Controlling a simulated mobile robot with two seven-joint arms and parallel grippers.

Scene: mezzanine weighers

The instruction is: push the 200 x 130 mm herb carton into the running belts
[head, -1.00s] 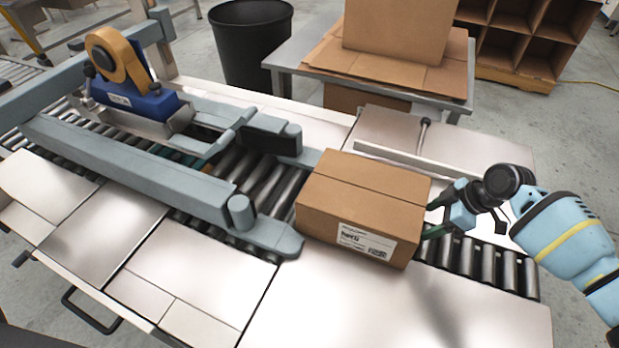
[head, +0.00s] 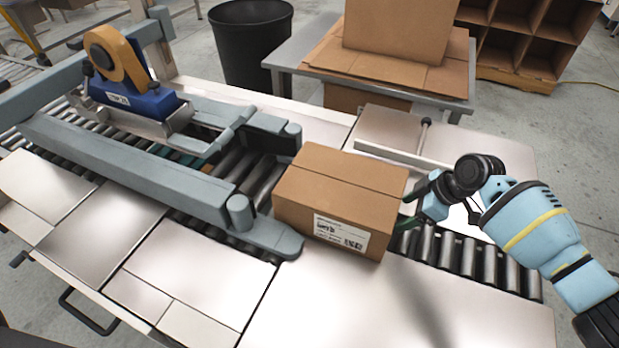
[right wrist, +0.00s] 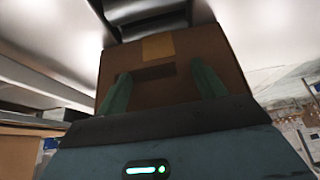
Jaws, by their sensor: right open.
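The herb carton (head: 340,190) is a closed brown box with a white label on its front side. It sits on the rollers, its left end at the mouth between the two grey side rails of the taping machine (head: 130,165). My right gripper (head: 407,212) is at the carton's right end, fingers towards it. In the right wrist view the open fingers (right wrist: 163,92) stand apart in front of the carton's end face (right wrist: 160,65), which shows a tape strip. Whether the fingertips touch it I cannot tell. Teal belt (head: 190,160) shows between the rails. My left gripper is not in view.
A tape roll (head: 118,55) sits on the machine's blue head. Bare rollers (head: 470,258) lie right of the carton. Steel worktops (head: 380,305) in front are clear. A black bin (head: 250,45) and a table with cardboard (head: 390,65) stand behind.

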